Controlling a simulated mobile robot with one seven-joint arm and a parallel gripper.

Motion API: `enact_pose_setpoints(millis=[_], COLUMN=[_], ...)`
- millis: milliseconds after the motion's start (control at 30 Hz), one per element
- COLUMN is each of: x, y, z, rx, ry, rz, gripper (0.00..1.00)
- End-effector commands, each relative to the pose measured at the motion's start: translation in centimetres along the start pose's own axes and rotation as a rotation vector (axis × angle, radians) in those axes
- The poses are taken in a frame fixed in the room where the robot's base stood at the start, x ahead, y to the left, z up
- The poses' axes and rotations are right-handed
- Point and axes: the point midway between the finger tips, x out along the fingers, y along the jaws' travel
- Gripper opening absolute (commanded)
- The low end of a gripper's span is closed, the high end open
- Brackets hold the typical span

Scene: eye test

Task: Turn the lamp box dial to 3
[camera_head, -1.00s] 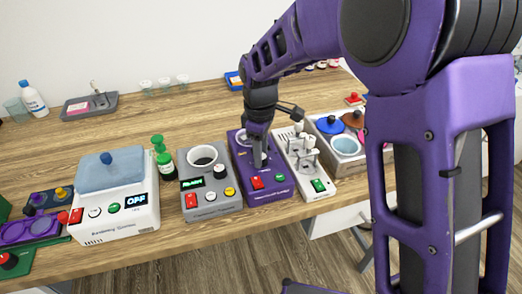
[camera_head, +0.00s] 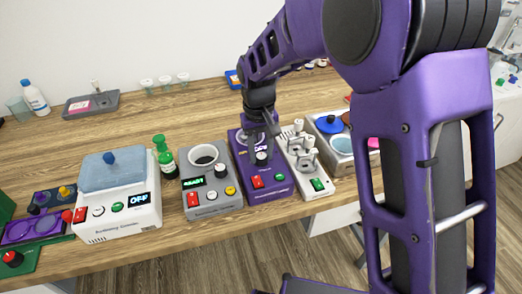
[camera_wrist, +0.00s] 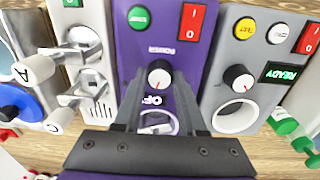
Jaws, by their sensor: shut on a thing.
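The purple box (camera_head: 268,183), which I take as the lamp box, stands near the table's front edge; its label is too small to read. It has a red switch, a green button and a dark dial (camera_head: 261,158) with a white top. In the wrist view the dial (camera_wrist: 159,75) shows a short orange mark; I cannot read which number it points to. My gripper (camera_wrist: 161,88) reaches down over the box from behind, its two fingers shut on the dial's sides.
A grey box (camera_head: 211,204) with a READY display stands close on the left, and a white-grey stand (camera_head: 308,175) with upright metal parts close on the right. A white heating device (camera_head: 117,215) and a green bottle (camera_head: 165,158) are further left. The back of the table is mostly clear.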

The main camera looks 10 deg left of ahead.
Motion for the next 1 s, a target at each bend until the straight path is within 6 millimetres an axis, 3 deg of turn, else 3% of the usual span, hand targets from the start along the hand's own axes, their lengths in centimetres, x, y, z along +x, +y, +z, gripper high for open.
enact_pose_setpoints(millis=[700,1000], x=[-0.14,-0.10], y=[0.08,0.11], z=[-0.13,-0.15], rx=[0.672,0.880], ry=[-0.020,-0.027], rz=[0.000,-0.001], gripper=[0.00,0.00])
